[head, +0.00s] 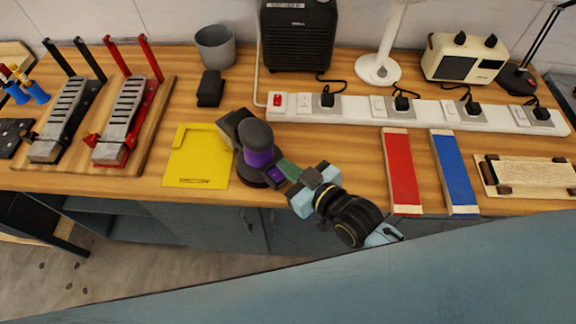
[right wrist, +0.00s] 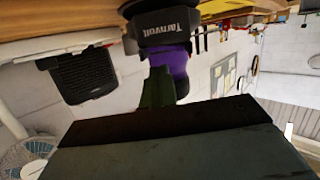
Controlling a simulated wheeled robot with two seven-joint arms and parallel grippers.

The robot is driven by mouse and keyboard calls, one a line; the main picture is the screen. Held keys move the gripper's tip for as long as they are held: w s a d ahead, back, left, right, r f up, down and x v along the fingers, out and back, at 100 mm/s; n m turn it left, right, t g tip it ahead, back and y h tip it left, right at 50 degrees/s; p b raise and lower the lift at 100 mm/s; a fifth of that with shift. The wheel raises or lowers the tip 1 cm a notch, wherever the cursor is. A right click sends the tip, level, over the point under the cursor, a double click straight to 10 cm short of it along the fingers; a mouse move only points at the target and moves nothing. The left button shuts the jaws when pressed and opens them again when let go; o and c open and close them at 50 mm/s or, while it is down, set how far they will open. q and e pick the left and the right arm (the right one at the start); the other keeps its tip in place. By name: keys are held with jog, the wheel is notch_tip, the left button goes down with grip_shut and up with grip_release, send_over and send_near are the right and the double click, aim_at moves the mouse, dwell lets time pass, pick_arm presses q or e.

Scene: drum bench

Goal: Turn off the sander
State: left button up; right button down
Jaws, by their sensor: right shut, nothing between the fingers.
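The sander (head: 257,142), grey and black with a purple band, stands on the wooden bench beside a yellow sheet. In the right wrist view the sander (right wrist: 167,32) shows its dark body with lettering and its purple part. My right gripper (head: 287,169) is at the sander's lower right side, its greenish fingertips touching or very near the purple part. Its closed green fingers also show in the right wrist view (right wrist: 157,88), with nothing held. I cannot make out the sander's switch; the fingers may hide it. My left gripper is not in view.
A white power strip (head: 350,109) with several plugs and a red switch runs behind. The yellow sheet (head: 196,172) lies left. A black heater (head: 297,38) and grey cup (head: 215,45) stand at the back. Red (head: 401,175) and blue (head: 454,175) blocks lie right.

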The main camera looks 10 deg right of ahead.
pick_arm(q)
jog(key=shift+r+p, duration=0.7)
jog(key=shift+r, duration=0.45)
pick_arm(e)
jog(key=w+r+v, duration=0.1)
jog(key=r+v, duration=0.1)
jog(key=v, duration=0.8)
jog(key=shift+s+d+r, duration=0.25)
jog(key=shift+s+d, duration=0.05)
jog(key=shift+d, duration=0.05)
